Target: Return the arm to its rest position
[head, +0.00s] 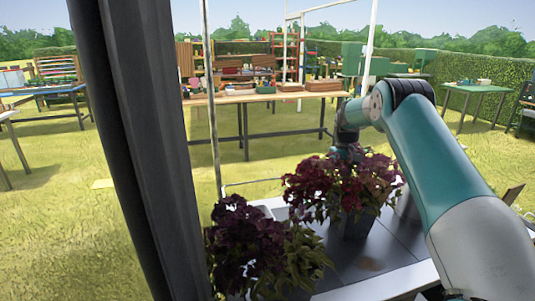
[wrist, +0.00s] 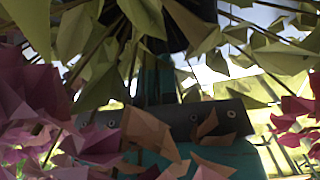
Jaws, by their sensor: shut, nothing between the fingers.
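My teal and grey arm reaches in from the right in the head view and bends down behind a potted plant with dark red flowers (head: 345,185). My gripper (head: 347,151) is at the top of this plant, partly hidden by its flowers. It is shut with nothing held. The wrist view is filled with green leaves (wrist: 75,40), stems and pink-red petals (wrist: 35,95) close to the camera. Behind them are a dark bar with bolts and teal parts; the fingertips cannot be made out.
A second potted plant with dark purple flowers (head: 240,240) stands nearer, to the left. Both plants are by a dark tray surface (head: 375,262) with a pale rim. A long work table (head: 255,97) stands behind on grass, and a green table (head: 478,88) is at right.

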